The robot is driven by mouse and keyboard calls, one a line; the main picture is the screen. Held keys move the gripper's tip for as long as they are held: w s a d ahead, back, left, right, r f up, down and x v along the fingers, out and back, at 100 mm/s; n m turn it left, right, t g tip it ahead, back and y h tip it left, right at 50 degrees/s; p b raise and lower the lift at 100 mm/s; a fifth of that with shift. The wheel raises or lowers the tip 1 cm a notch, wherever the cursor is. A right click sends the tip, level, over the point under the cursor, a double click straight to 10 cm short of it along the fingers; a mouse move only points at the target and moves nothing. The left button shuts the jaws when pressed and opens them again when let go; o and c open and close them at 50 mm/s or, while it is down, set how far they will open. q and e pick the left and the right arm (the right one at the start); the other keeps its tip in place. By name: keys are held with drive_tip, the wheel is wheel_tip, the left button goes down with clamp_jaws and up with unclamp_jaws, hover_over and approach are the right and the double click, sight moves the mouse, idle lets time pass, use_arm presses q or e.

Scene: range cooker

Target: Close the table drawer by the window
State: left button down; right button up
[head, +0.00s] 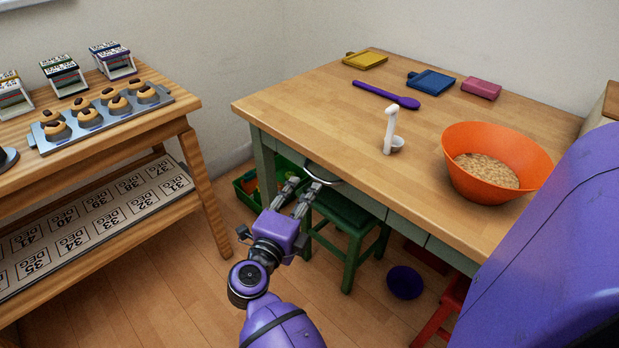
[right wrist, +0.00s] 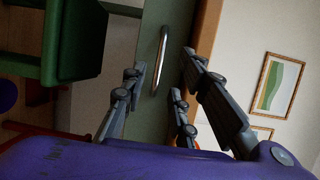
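The wooden table (head: 440,105) has a grey-green front with a drawer front (right wrist: 150,112) and a curved metal handle (head: 323,176). The handle (right wrist: 160,60) shows clearly in the right wrist view. How far the drawer stands out, if at all, I cannot tell. My right gripper (head: 306,186) is at the table's front edge by the handle, its fingers pointing at the drawer front. In the right wrist view its fingers (right wrist: 162,72) are spread apart, with the handle seen between and beyond them; contact is unclear. My left gripper is not in view.
A green stool (head: 350,222) stands under the table, close to my right gripper. A wooden rack (head: 185,125) with a muffin tray stands at left. An orange bowl (head: 495,160), a white utensil (head: 390,130) and a purple spoon (head: 385,95) are on the table. Open floor lies between.

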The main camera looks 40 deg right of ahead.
drive_tip(key=v, duration=0.5)
drive_tip(key=shift+s+a, duration=0.15)
drive_tip(key=shift+a, duration=0.1)
drive_tip(key=shift+a, duration=0.1)
